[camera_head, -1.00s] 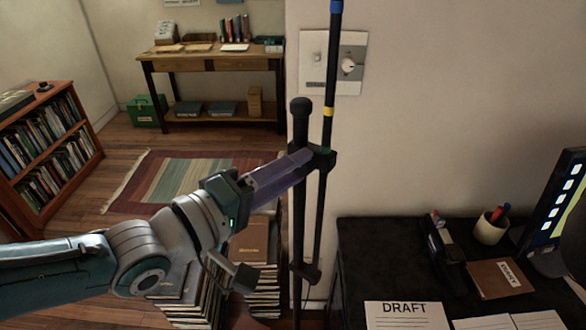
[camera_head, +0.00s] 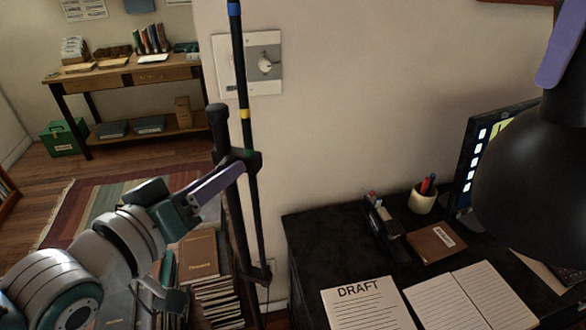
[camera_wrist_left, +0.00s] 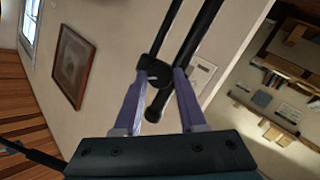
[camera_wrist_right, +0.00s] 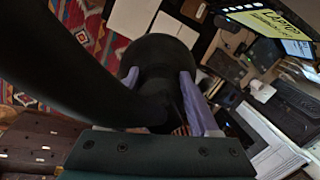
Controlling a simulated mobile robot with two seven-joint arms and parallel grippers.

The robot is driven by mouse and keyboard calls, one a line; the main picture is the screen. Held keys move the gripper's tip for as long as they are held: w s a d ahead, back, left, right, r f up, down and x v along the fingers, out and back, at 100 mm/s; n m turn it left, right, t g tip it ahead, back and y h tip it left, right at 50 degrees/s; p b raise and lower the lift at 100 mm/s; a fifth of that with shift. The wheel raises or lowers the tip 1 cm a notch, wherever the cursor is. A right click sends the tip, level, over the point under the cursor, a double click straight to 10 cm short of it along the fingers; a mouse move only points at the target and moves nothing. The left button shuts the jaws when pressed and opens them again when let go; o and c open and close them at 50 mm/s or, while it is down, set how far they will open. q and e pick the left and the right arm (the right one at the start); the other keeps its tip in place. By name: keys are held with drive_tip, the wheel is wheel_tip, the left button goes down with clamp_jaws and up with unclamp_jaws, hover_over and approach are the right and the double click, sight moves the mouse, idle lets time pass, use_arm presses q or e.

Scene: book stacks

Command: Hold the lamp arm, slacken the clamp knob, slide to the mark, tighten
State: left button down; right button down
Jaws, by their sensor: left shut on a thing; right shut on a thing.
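A slim black upright rod (camera_head: 238,60) has a blue band at the top and a yellow band lower down. A black clamp (camera_head: 248,158) sits on it below the yellow band. My left gripper (camera_head: 238,170) is shut on the clamp's side; its purple fingers straddle a black part of it in the left wrist view (camera_wrist_left: 157,76). The knob itself is hard to make out. A large black lamp head (camera_head: 535,180) hangs at the right. My right gripper (camera_head: 552,78) is shut at its top, its fingers flanking the black lamp head in the right wrist view (camera_wrist_right: 160,60). The grip point is partly hidden.
A black desk (camera_head: 310,240) stands below, with a DRAFT sheet (camera_head: 365,305), an open notebook (camera_head: 470,300), a pen cup (camera_head: 422,198) and a monitor (camera_head: 475,150). A book stack (camera_head: 200,260) stands below my left arm.

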use_arm(q)
drive_tip(key=shift+s+d+f+m+t+y, duration=0.15)
drive_tip(key=shift+m+y, duration=0.5)
drive_tip(key=shift+m, duration=1.45)
drive_tip(key=shift+w+r+m+t+y, duration=0.2)
drive_tip(key=shift+m+y, duration=0.5)
drive_tip(key=shift+m, duration=1.4)
drive_tip(key=shift+s+d+f+m+t+y, duration=0.2)
drive_tip(key=shift+m+y, duration=0.45)
drive_tip(key=shift+m, duration=1.45)
drive_tip(key=shift+a+t, duration=0.15)
drive_tip(key=shift+t, duration=0.1)
drive_tip(key=shift+c, duration=2.4)
unclamp_jaws()
drive_tip(key=s+a+r, duration=0.1)
drive_tip(key=s+r, duration=0.1)
drive_tip(key=s, duration=0.9)
drive_tip(key=shift+s+a, duration=0.15)
drive_tip(key=shift+s, duration=0.2)
